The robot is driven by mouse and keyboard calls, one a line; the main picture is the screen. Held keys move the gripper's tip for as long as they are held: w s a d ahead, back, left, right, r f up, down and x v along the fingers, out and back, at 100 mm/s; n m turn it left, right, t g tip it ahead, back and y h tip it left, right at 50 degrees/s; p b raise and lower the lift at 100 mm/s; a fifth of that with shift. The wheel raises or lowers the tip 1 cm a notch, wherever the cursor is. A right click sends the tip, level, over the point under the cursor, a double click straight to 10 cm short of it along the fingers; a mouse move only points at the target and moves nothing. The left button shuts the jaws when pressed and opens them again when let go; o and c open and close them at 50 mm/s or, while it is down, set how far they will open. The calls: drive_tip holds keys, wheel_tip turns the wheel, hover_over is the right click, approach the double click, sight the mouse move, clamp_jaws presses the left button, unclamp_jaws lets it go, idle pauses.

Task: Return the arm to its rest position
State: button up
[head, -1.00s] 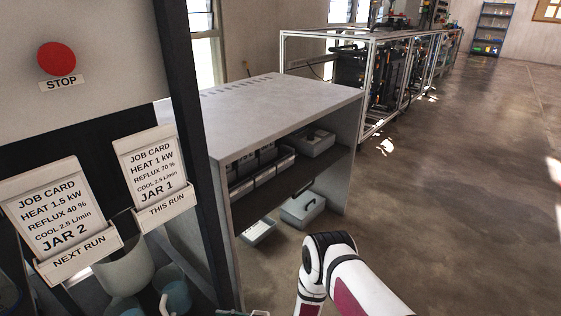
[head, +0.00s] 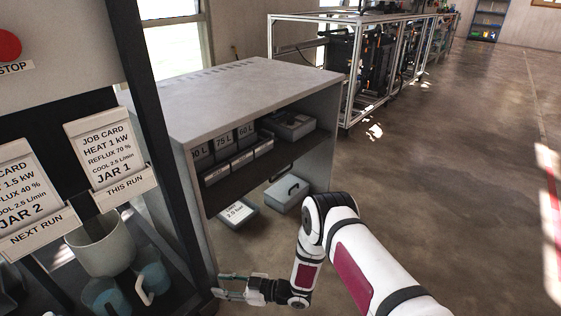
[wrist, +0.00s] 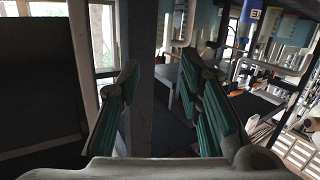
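My gripper (head: 232,288) shows low in the head view, at the end of my white and dark-red arm. It points left, close to the near lower corner of the grey shelf unit (head: 190,185). In the wrist view, my gripper (wrist: 158,100) has its two green-padded fingers wide apart with nothing between them. A dark upright post (wrist: 138,60) stands beyond the gap between the fingers.
Two job cards (head: 106,148) hang at the left, above a grey pot (head: 100,245) and blue jugs (head: 150,278). Boxes (head: 286,192) stand under and on the shelf. A framed rig (head: 345,75) stands behind. Open floor (head: 440,180) lies to the right.

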drive_tip(key=w+d+r+m+t+h, duration=0.15)
drive_tip(key=w+d+r+h, duration=0.3)
drive_tip(key=w+r, duration=0.45)
drive_tip(key=w+d+r+m+t+h, duration=0.1)
drive_tip(key=w+d+r+t+h, duration=0.2)
drive_tip(key=w+d+r, duration=0.35)
drive_tip(key=s+d+r+m+h, duration=0.1)
drive_tip(key=d+r+m+h, duration=0.25)
drive_tip(key=d+r, duration=0.55)
drive_tip(key=d+r+m+h, duration=0.2)
drive_tip(key=d+r+h, duration=0.3)
drive_tip(key=r, duration=0.6)
drive_tip(key=s+d+r+m+g+h, duration=0.1)
drive_tip(key=s+d+r+m, duration=0.1)
drive_tip(key=s+d+r, duration=0.35)
drive_tip(key=s+d+r+m+g, duration=0.1)
drive_tip(key=s+d+r, duration=0.15)
drive_tip(key=s, duration=0.55)
drive_tip(key=s+d+r+m+g+h, duration=0.1)
drive_tip(key=s+d+r+m, duration=0.1)
drive_tip(key=s+d+r, duration=0.3)
drive_tip(key=s+a+m+g+y, duration=0.2)
drive_tip(key=s+m+g, duration=0.2)
drive_tip(key=s, duration=2.7)
wheel_tip(320, 180, up, 36)
drive_tip(key=t+p, duration=0.4)
drive_tip(key=p, duration=3.1)
drive_tip(key=shift+d+r, duration=0.15)
drive_tip(key=shift+d, duration=0.2)
drive_tip(key=shift+w, duration=0.1)
